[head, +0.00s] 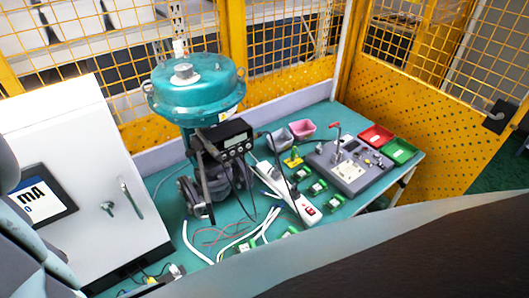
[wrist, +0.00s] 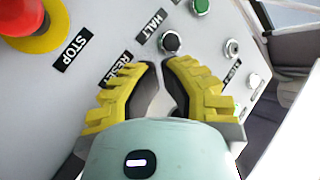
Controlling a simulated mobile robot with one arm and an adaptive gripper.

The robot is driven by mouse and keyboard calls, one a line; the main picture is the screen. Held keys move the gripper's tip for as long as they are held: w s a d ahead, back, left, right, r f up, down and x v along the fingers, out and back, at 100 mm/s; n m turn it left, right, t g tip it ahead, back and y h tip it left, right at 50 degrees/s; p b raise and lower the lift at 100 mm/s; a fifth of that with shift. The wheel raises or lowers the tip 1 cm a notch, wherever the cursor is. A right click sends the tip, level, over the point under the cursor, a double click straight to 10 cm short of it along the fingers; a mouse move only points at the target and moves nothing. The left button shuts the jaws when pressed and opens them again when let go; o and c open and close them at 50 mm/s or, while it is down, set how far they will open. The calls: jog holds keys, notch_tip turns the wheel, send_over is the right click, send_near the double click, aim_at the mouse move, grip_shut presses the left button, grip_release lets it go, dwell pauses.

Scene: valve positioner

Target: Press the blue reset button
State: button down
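The blue reset button is not visible in either view. In the wrist view a black RESET label (wrist: 115,70) sits on a pale grey control panel (wrist: 112,18), partly covered by my left finger. Any button beside that label is hidden. My gripper (wrist: 160,63) has yellow ribbed fingers over the panel, with their tips drawn close together and nothing held between them. The tips lie just below a dark round button (wrist: 171,42) beside the HALT label (wrist: 151,27). I cannot tell whether they touch the panel. My gripper is not visible in the head view.
A red stop button (wrist: 25,15) on a yellow ring is upper left. A green button (wrist: 201,6) and a keyed switch (wrist: 232,47) are at right. The head view shows a green bench (head: 160,185) with a teal actuator (head: 195,95), and a white cabinet (head: 85,130).

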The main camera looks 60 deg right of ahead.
jog(key=shift+s, duration=0.2)
jog(key=s, duration=0.1)
jog(key=s+a+p, duration=0.1)
jog(key=s, duration=0.2)
jog(key=shift+s+a, duration=0.35)
jog(key=shift+a, duration=0.05)
dwell(0.7)
